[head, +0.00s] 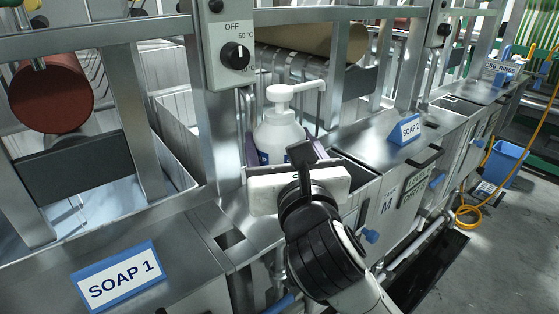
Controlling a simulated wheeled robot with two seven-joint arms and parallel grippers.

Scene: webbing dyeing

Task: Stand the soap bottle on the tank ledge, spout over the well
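The white soap bottle (279,136) stands upright in the middle of the head view, its pump spout pointing right. A purple-grey part shows behind and beside its lower body; its base is hidden by my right gripper (300,153). The gripper reaches in from the lower right, its pale body in front of the bottle and a dark finger against the bottle's lower right side. I cannot tell whether it grips the bottle. The steel tank ledge (185,240) runs in front, with a small rectangular opening (231,239) left of the gripper. My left gripper is out of view.
A SOAP 1 sign (118,277) stands on the near ledge and a SOAP 2 sign (405,130) on the farther one. A post with a control box (229,47) rises behind the bottle. A blue bin (505,163) and orange hose (468,216) lie at right.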

